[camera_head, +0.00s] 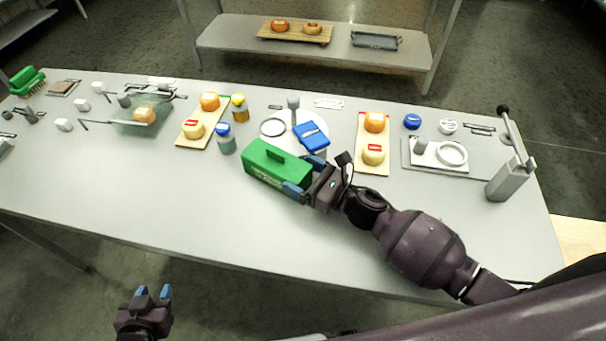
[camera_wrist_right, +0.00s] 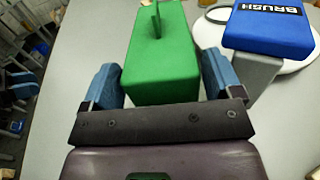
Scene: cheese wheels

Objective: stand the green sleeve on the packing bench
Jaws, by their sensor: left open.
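The green sleeve (camera_head: 273,170) is a long green box with a ridge on its upper face and pale lettering on its near side. It lies lengthwise at mid-bench, and I cannot tell whether it touches the bench. My right gripper (camera_head: 306,178) has its blue fingers on both sides of the sleeve's right end. My left gripper (camera_head: 153,293) is open and empty, in front of the bench. The packing bench (camera_head: 190,210) is long and grey.
Behind the sleeve are a round white plate (camera_head: 283,122) and a blue brush box (camera_head: 311,136). Boards with cheeses stand left (camera_head: 188,139) and right (camera_head: 364,148). Jars (camera_head: 226,140) stand just left of the sleeve. The front strip of the bench is clear left of my right arm.

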